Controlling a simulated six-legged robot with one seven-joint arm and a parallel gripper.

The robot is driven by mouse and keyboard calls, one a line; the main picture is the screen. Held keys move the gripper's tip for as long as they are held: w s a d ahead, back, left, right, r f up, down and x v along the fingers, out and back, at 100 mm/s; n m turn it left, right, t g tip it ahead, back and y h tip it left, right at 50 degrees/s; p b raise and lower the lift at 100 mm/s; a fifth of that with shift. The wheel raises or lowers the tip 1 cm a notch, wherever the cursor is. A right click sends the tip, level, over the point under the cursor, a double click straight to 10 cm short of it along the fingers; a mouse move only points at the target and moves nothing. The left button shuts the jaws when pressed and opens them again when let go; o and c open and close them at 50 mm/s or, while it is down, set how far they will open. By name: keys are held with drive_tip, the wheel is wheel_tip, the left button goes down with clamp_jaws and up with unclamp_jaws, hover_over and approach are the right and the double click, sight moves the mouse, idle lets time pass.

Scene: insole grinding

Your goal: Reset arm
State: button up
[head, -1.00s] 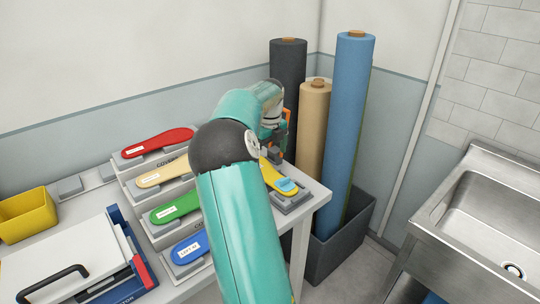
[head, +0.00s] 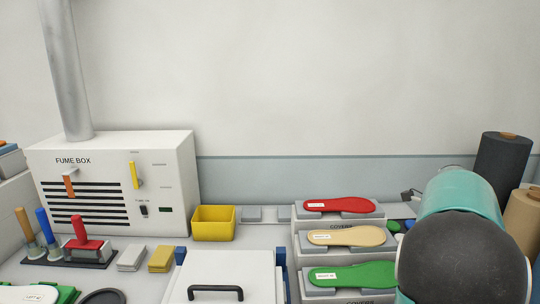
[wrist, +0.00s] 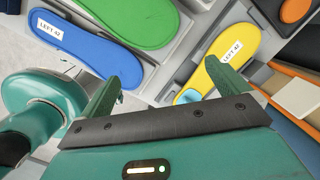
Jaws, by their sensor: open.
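My arm, teal with a dark joint (head: 465,255), fills the right side of the head view and hides the gripper there. In the wrist view my gripper (wrist: 162,90) shows two green fingers spread apart with nothing between them. A blue insole (wrist: 75,45) labelled LEFT 42 lies beyond the left finger. A yellow insole (wrist: 212,65), also labelled LEFT 42, lies beyond the right finger. A green insole (wrist: 140,20) lies behind the blue one. No finger visibly holds any of them.
A stepped rack carries red (head: 338,205), beige (head: 345,236) and green (head: 350,274) insoles. A yellow bin (head: 214,223), a white fume box (head: 115,185) and a handled press (head: 225,275) stand left of it. Dark and tan rolls (head: 502,165) stand at far right.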

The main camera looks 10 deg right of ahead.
drive_tip(key=s+a+r+n+t, duration=0.1)
drive_tip(key=s+a+r+n, duration=0.15)
drive_tip(key=a+n, duration=0.7)
drive_tip(key=s+a+r+n+t, duration=0.1)
drive_tip(key=s+a+r+n, duration=0.15)
drive_tip(key=a+n, duration=0.7)
drive_tip(key=s+a+f+n+t, duration=0.1)
drive_tip(key=s+a+n, duration=0.4)
drive_tip(key=a, duration=0.3)
drive_tip(key=s+a+f+n, duration=0.2)
drive_tip(key=s+a+n, duration=0.3)
drive_tip(key=a, duration=0.3)
drive_tip(key=shift+s+a+t+h, duration=0.25)
drive_tip(key=shift+a+t+h, duration=0.05)
drive_tip(key=shift+t, duration=0.1)
drive_tip(key=shift+f, duration=0.1)
drive_tip(key=shift+c, duration=0.2)
